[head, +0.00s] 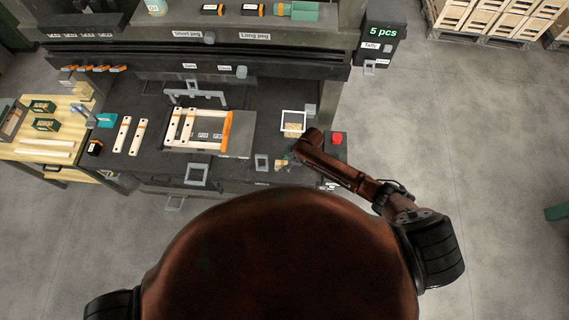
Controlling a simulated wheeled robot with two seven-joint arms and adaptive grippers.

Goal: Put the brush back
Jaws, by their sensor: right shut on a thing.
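My right arm reaches from the lower right to the right end of the dark workbench. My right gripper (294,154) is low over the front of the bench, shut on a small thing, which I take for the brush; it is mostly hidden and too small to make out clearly. A white-framed square (292,115) with tan contents lies just beyond the gripper. My left gripper is not in view.
A red button (337,138) is right of my right gripper. A partly built crate panel (170,128) lies on the grey plate (240,145) at mid-bench. Two loose slats (122,134) lie to its left. A grey bracket (262,162) stands close left of the gripper.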

